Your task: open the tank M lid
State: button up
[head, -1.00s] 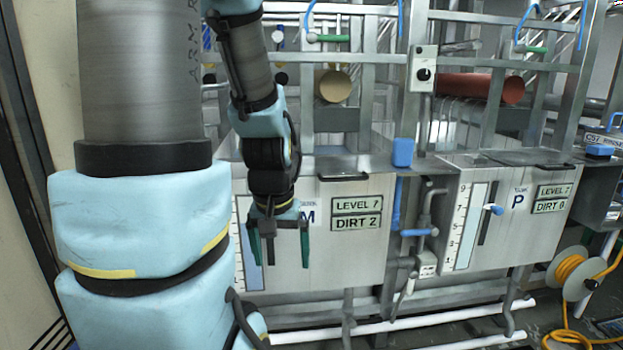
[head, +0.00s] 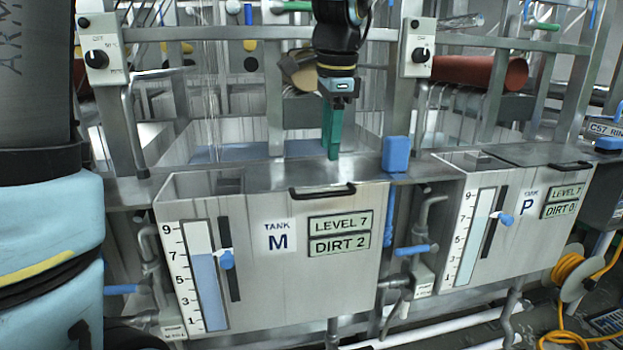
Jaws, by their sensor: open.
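Tank M (head: 360,270) is a grey metal tank with signs reading LEVEL 7 and DIRT 2. Its lid (head: 260,178) is a flat metal plate on top, lying flat, with a black bar handle (head: 322,191) at its front edge. My gripper (head: 333,154) points down over the back part of the lid, behind the handle as seen here. Its green fingers are seen nearly edge-on, one in front of the other, with nothing visible between them. I cannot tell whether the fingertips touch the lid. The handle is not held.
A blue block (head: 396,154) stands right of the lid. Tank P (head: 490,225) is further right, with pipes and a blue valve handle (head: 412,250) between the tanks. Upright metal posts and a switch box (head: 417,48) rise behind. A yellow hose reel (head: 570,272) is at far right.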

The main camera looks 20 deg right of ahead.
aim_at(326, 194)
jog(key=f, duration=0.3)
jog(key=w+f, duration=0.1)
jog(key=f, duration=0.2)
jog(key=w+f+p, duration=0.1)
jog(key=f, duration=0.3)
jog(key=shift+r, duration=0.1)
jog(key=shift+c, duration=0.3)
jog(key=shift+d, duration=0.1)
grip_shut()
dwell(0.7)
